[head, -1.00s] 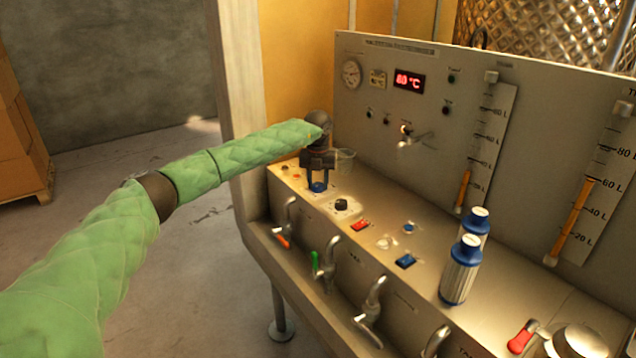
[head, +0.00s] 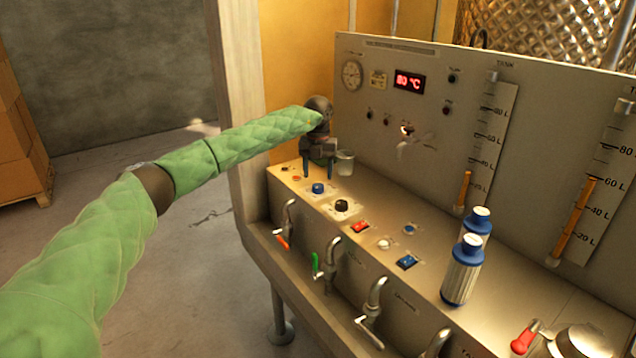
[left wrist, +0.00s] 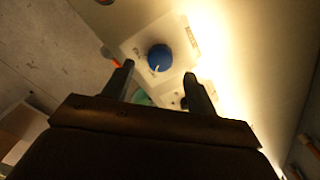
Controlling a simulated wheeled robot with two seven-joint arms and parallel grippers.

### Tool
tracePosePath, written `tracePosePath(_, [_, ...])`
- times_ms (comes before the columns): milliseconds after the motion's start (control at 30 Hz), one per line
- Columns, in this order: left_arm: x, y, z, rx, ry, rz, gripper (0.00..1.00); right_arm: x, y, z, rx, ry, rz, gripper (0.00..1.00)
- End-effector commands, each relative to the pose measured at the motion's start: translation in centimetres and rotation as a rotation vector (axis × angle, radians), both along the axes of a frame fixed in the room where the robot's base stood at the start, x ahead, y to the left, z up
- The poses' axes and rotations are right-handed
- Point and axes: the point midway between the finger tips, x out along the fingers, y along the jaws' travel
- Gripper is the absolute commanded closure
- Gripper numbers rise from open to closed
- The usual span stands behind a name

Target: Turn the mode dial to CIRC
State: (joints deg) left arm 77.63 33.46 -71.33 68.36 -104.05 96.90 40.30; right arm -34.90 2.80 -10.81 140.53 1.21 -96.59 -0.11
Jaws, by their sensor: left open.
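A round blue knob (head: 318,188) sits on a pale plate at the left end of the panel's sloped top. In the left wrist view the blue knob (left wrist: 159,56) has a white pointer mark toward the picture's bottom, with small labels around it too blurred to read. I cannot tell from the labels whether it is the mode dial. A black knob (head: 341,206) sits to its right. My left gripper (head: 318,170) is open and empty, pointing down just above and behind the blue knob. Its two fingers (left wrist: 158,72) appear apart from it. My right gripper is out of view.
A clear cup (head: 345,162) stands behind the gripper. Red (head: 360,227) and blue (head: 407,262) switches lie farther right, before two blue-capped bottles (head: 461,270). Taps (head: 331,258) line the front. The upright back panel holds a gauge (head: 352,74) and a tap (head: 409,134).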

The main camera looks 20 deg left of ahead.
Motion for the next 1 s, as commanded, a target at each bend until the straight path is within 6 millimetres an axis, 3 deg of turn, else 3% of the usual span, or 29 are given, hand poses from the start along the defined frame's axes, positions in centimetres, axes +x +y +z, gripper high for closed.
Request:
tracePosePath(300, [0.0, 0.0, 3.3, -0.001, 0.0, 0.0, 0.42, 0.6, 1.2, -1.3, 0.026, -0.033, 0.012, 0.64])
tracePosePath(767, [0.0, 0.0, 3.5, -0.001, 0.0, -0.025, 0.42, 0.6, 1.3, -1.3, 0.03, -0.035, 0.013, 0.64])
tracePosePath(1000, [3.0, -2.2, 3.9, -0.107, -0.166, -0.108, 0.42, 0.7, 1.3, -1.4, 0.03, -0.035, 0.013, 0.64])
